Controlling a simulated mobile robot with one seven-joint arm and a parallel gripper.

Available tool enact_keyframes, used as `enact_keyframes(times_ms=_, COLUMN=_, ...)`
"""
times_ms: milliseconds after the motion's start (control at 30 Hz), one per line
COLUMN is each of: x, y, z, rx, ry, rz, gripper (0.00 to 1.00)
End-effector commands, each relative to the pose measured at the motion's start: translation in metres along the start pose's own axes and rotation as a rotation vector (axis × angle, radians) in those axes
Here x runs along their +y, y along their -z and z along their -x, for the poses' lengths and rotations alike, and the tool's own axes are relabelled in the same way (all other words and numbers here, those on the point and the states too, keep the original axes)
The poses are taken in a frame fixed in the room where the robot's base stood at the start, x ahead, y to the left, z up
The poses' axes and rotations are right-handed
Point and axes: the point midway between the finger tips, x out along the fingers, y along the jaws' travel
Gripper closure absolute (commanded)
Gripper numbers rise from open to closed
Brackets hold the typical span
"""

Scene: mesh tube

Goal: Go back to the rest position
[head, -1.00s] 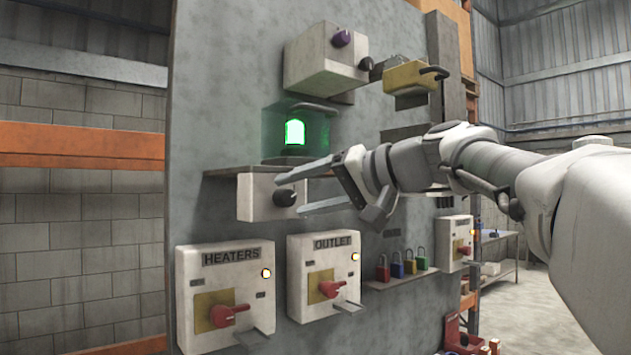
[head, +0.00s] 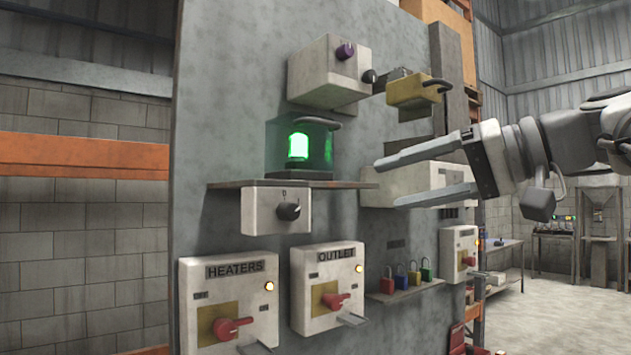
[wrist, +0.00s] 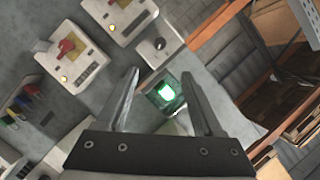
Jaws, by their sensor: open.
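My gripper (head: 428,174) is open and empty in the head view, its two fingers pointing left, in front of the right part of the grey panel (head: 225,120). In the wrist view my gripper (wrist: 166,98) shows both fingers spread, with nothing held. Between the fingers in that view is a lit green tube (wrist: 167,93). In the head view the green tube (head: 298,146) glows inside a clear box on a shelf (head: 340,184). My gripper is to the right of it and apart from it. Under the shelf is a white box with a black knob (head: 288,211).
The HEATERS box (head: 243,328) and OUTLET box (head: 311,318) have red handles. Several padlocks (head: 413,277) stand on a small shelf. A box with a purple knob (head: 345,51) and a yellow box (head: 411,90) jut out above. Open floor (head: 570,310) lies at the right.

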Motion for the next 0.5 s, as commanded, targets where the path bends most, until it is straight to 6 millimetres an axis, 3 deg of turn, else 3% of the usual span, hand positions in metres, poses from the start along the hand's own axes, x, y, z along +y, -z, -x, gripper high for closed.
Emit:
enact_keyframes(times_ms=367, x=0.0, y=0.0, z=-0.001, rx=-0.001, ry=-0.001, rz=-0.002, gripper=0.32)
enact_keyframes(times_ms=500, x=0.008, y=-0.012, z=-0.006, rx=-0.017, ry=-0.04, rz=-0.036, gripper=0.32)
